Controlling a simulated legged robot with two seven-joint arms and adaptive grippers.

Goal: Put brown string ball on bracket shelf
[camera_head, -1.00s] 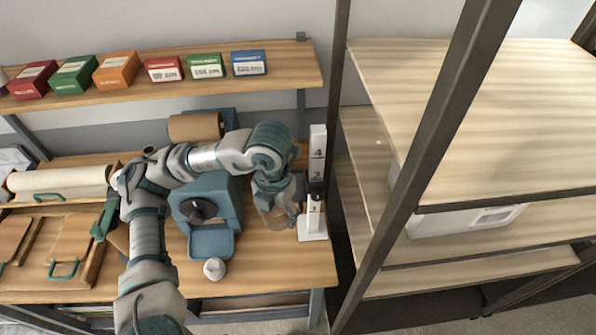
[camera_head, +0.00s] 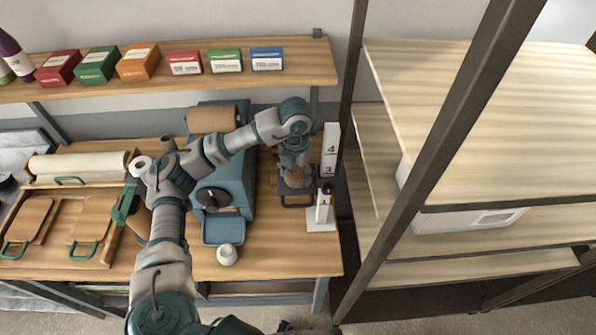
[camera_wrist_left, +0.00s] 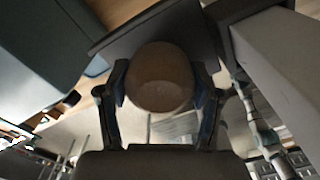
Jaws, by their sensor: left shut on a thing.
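The brown string ball (camera_wrist_left: 160,76) is between the two fingers of my left gripper (camera_wrist_left: 160,100) in the left wrist view, with a finger on each side of it. In the head view my left gripper (camera_head: 291,176) points down over the right end of the workbench, beside the white numbered stand; the ball is mostly hidden there. The bracket shelf (camera_head: 300,76) is the wooden wall shelf at the upper left of the head view, with boxes along it and a bare stretch at its right end. My right gripper is not in view.
A teal machine (camera_head: 233,180) stands left of the gripper. The white numbered stand (camera_head: 330,155) is close on its right, and a dark rack post (camera_head: 352,110) rises beyond. Red, green, orange and blue boxes (camera_head: 266,60) line the wall shelf. A small white jar (camera_head: 227,255) stands in front.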

